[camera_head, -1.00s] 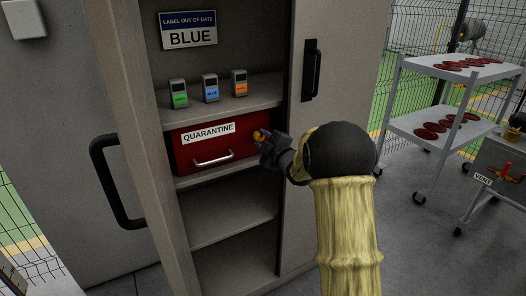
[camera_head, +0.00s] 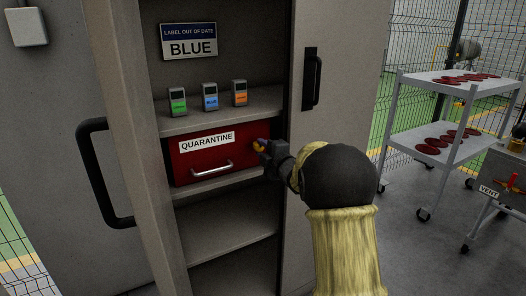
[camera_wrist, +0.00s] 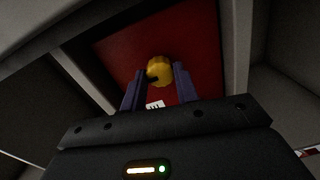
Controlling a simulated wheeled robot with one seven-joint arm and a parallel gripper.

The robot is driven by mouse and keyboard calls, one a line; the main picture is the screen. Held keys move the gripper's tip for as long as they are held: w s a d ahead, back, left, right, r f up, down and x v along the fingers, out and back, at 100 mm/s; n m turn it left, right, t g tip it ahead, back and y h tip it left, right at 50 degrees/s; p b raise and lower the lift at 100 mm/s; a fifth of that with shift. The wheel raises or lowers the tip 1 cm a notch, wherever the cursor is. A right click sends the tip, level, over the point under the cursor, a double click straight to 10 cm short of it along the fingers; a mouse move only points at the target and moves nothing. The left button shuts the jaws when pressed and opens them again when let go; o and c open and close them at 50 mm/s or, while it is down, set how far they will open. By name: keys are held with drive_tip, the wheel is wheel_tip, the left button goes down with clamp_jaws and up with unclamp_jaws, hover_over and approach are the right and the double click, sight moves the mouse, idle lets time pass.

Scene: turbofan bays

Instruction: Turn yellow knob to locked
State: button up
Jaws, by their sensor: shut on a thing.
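The yellow knob (camera_wrist: 159,69) sits on the front of the red quarantine drawer (camera_wrist: 120,50) in the wrist view. In the head view the yellow knob (camera_head: 259,146) shows at the right end of the red drawer (camera_head: 186,167), partly covered by my gripper. My gripper (camera_head: 264,149) reaches in from the right at the drawer front. In the wrist view the two fingers of my gripper (camera_wrist: 158,78) stand on either side of the knob, shut on it. A dark mark shows on the knob's lower left. Whether it reads locked cannot be told.
The drawer has a silver handle (camera_head: 212,169) and a QUARANTINE label (camera_head: 207,142). Above, three small devices (camera_head: 210,96) stand on a shelf under a BLUE sign (camera_head: 189,41). The right cabinet door (camera_head: 345,70) stands beside my arm. A cart (camera_head: 440,110) is at right.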

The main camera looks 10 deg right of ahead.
drive_tip(key=o, duration=1)
drive_tip(key=shift+s, duration=0.1)
drive_tip(key=p+v, duration=0.1)
drive_tip(key=v, duration=1.6)
drive_tip(key=shift+s, duration=0.15)
